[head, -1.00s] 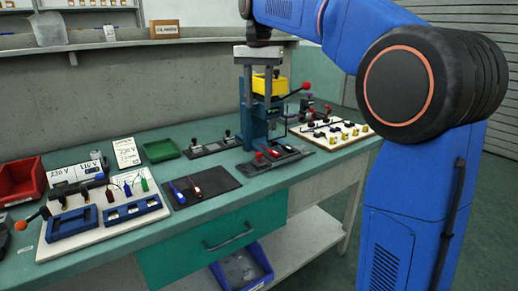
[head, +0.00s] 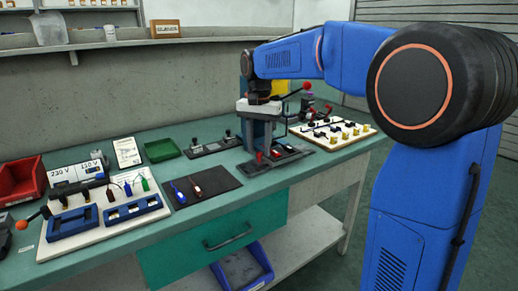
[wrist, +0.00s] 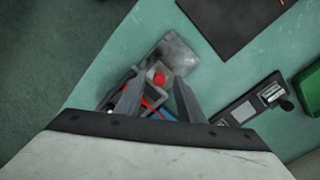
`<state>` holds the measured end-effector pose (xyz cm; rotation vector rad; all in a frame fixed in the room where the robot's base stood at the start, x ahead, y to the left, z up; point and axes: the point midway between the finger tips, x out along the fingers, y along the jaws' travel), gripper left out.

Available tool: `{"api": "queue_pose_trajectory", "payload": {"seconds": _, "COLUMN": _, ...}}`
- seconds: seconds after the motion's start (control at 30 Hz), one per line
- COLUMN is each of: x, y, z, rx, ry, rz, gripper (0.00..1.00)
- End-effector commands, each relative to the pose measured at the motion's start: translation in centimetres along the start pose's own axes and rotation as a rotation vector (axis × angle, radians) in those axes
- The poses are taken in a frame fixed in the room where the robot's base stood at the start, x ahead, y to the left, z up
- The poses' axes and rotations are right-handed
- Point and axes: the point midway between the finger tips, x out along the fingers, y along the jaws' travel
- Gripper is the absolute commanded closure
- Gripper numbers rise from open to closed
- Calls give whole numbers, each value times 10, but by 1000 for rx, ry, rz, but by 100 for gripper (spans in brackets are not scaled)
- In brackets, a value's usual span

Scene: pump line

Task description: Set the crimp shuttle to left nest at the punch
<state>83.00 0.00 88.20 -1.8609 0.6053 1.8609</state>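My gripper (head: 259,143) points down over the base. In the wrist view its fingers (wrist: 157,98) are apart, one on each side below the knob. The nests are not clearly visible.
A dark mat (head: 201,184) with two pen-like tools lies left of the press. A rail (head: 210,146) with black knobs is behind it. A white board (head: 333,130) with yellow parts stands right. A green tray (head: 162,150) is further left.

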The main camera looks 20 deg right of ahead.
Motion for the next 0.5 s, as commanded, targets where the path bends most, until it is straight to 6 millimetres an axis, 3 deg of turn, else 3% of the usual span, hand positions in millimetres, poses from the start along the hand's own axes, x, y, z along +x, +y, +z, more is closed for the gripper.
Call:
{"api": "queue_pose_trajectory", "payload": {"seconds": 0.4, "x": 9, "y": 0, "z": 0, "rx": 0, "ry": 0, "rz": 0, "gripper": 65}}
{"api": "queue_pose_trajectory", "payload": {"seconds": 0.43, "x": 9, "y": 0, "z": 0, "rx": 0, "ry": 0, "rz": 0, "gripper": 67}}
{"api": "queue_pose_trajectory", "payload": {"seconds": 0.5, "x": 9, "y": 0, "z": 0, "rx": 0, "ry": 0, "rz": 0, "gripper": 84}}
